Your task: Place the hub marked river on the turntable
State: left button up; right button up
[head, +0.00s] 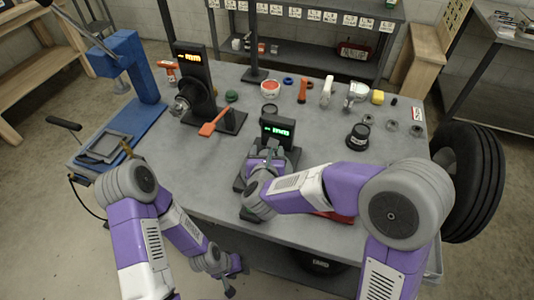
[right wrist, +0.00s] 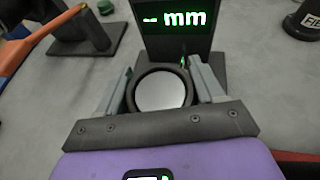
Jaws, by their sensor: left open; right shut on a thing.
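My right gripper (head: 264,168) is shut on a round, dark-rimmed piece with a pale flat face (right wrist: 160,91), clasped between its two fingers in the right wrist view. No name can be read on it. It is just in front of a black stand with a green display (head: 278,130), reading "-- mm" in the right wrist view (right wrist: 176,20). I cannot tell whether the piece touches the stand's base. A black hub (head: 357,138) stands to the right; its label begins "FIE" in the right wrist view (right wrist: 308,20). My left gripper (head: 235,275) is open and empty, off the table's front edge.
A black stand with an orange display (head: 194,68) and an orange-handled tool (head: 212,123) are at the left of the grey table (head: 325,175). A blue press (head: 135,75) is farther left. Several small parts line the back. A large tyre (head: 475,180) is at right.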

jog(key=shift+r, duration=0.15)
jog(key=shift+f+b, duration=0.2)
jog(key=shift+b, duration=0.1)
jog(key=o, duration=1.7)
jog(key=shift+c, duration=0.2)
jog(key=shift+r+p, duration=0.2)
jog(key=shift+p, duration=0.2)
jog(key=p+v, duration=0.1)
jog(key=v, duration=1.1)
